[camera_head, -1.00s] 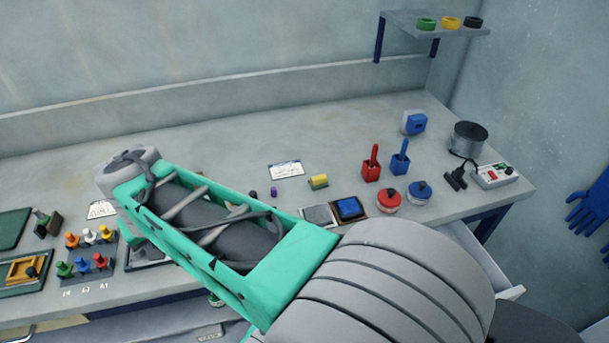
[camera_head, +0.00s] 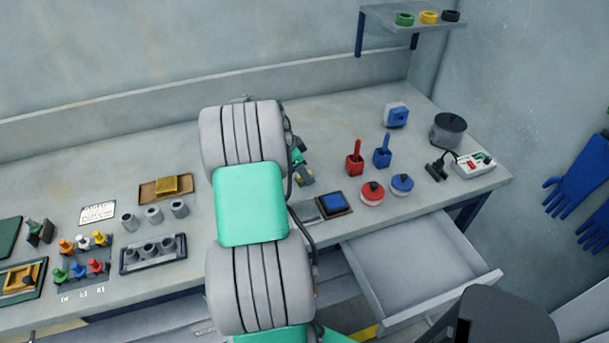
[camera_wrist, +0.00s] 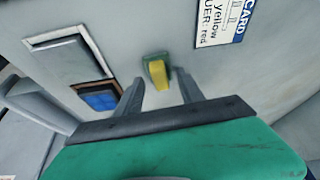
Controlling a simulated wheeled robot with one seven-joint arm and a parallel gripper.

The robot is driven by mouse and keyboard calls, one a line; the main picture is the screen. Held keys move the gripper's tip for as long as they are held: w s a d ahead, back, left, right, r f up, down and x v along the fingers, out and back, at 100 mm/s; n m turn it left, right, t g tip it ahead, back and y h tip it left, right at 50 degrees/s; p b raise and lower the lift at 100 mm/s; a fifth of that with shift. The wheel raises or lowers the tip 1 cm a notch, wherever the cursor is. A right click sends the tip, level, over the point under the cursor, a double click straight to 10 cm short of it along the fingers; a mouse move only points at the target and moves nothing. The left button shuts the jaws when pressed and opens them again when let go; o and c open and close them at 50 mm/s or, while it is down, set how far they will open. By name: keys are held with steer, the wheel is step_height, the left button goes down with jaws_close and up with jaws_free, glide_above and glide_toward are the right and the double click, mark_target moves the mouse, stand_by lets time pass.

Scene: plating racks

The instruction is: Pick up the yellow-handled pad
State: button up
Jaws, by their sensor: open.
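The yellow-handled pad (camera_wrist: 157,72) has a green base and a yellow grip on top. It lies on the grey worktop, just beyond the fingertips and near the middle of the gap in the wrist view. My gripper (camera_wrist: 160,88) is open and empty, with one finger to each side of the pad's near end in the picture. Contact cannot be told. In the head view my arm hides most of the gripper and the pad area.
A framed blue pad (camera_wrist: 98,97) and a grey plate (camera_wrist: 68,62) lie left of the pad in the wrist view. A printed card (camera_wrist: 220,20) lies right. In the head view, red (camera_head: 372,193) and blue (camera_head: 402,184) lidded pots stand right, above an open drawer (camera_head: 415,265).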

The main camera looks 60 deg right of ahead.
steer(key=shift+f, duration=0.25)
jaws_close()
stand_by(0.4)
